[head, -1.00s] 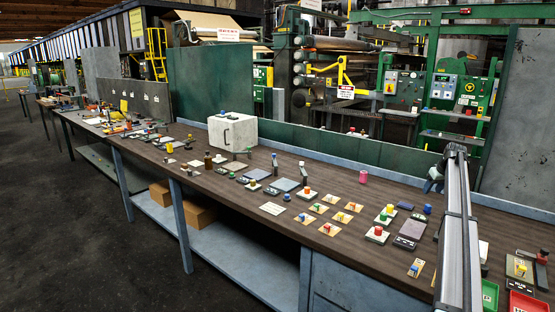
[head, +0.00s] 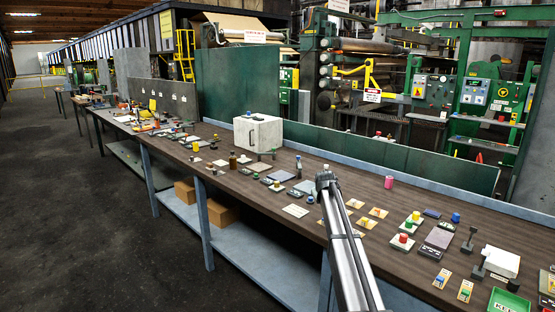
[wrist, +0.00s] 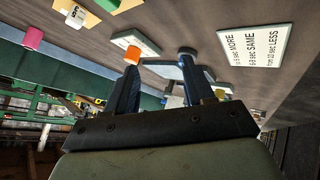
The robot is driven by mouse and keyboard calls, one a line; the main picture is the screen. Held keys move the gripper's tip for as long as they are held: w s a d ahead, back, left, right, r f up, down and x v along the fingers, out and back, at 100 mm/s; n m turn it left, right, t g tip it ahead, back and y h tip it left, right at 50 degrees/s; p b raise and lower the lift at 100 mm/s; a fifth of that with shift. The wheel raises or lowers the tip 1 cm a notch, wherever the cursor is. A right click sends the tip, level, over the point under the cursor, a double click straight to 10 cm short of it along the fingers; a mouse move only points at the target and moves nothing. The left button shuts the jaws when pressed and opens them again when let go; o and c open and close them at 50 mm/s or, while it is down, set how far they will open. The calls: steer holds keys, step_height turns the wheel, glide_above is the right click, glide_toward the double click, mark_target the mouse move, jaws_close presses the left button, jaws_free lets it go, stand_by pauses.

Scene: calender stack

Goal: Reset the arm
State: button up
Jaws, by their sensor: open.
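My gripper (wrist: 160,85) shows in the wrist view with its two dark fingers apart and nothing visibly held between them. In the head view my arm rises from the bottom edge over the bench (head: 290,235), and its upper end is near the middle of the bench; the fingers are hidden or too small to make out there. Past the fingers in the wrist view are a grey pad (wrist: 160,70), a plate with an orange-red knob (wrist: 133,54) and a white printed card (wrist: 256,55).
A white box (head: 258,135) stands at the back of the bench. A pink cylinder (head: 389,182) is right of my arm. Many small knobbed plates cover the bench; a green tray (head: 510,301) is at bottom right. A low green panel (head: 400,156) runs along the back.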

steer(key=s+a+f+n+t+y, duration=0.15)
steer(key=s+a, duration=0.25)
steer(key=a, duration=0.9)
steer(key=s+a+f+n+t, duration=0.1)
steer(key=s+a+f, duration=0.25)
steer(key=a, duration=0.85)
steer(key=s+d+f+m+g, duration=0.15)
steer(key=s+d+f, duration=0.25)
steer(key=s+f, duration=0.6)
steer(key=s+d+f+g, duration=0.3)
steer(key=s+f, duration=0.3)
steer(key=f, duration=0.8)
steer(key=s+d+f+m+g+h, duration=0.15)
steer(key=s+d+f, duration=0.25)
steer(key=s+f, duration=0.4)
steer(key=s+d+f+g, duration=0.3)
steer(key=s+d+f, duration=0.1)
steer(key=s+f, duration=0.4)
steer(key=s+d+f+m+g, duration=0.1)
steer(key=s+d+f+g, duration=0.1)
steer(key=s, duration=1.2)
steer(key=s+d+f+m+g+y, duration=0.1)
steer(key=s+d+f+m+g, duration=0.1)
steer(key=s, duration=1.2)
steer(key=s+d+f+m+g, duration=0.1)
steer(key=s+d+f+g, duration=0.2)
steer(key=s, duration=1.2)
steer(key=shift+d+f+g, duration=0.25)
steer(key=shift+f+g, duration=0.25)
steer(key=shift+g, duration=0.55)
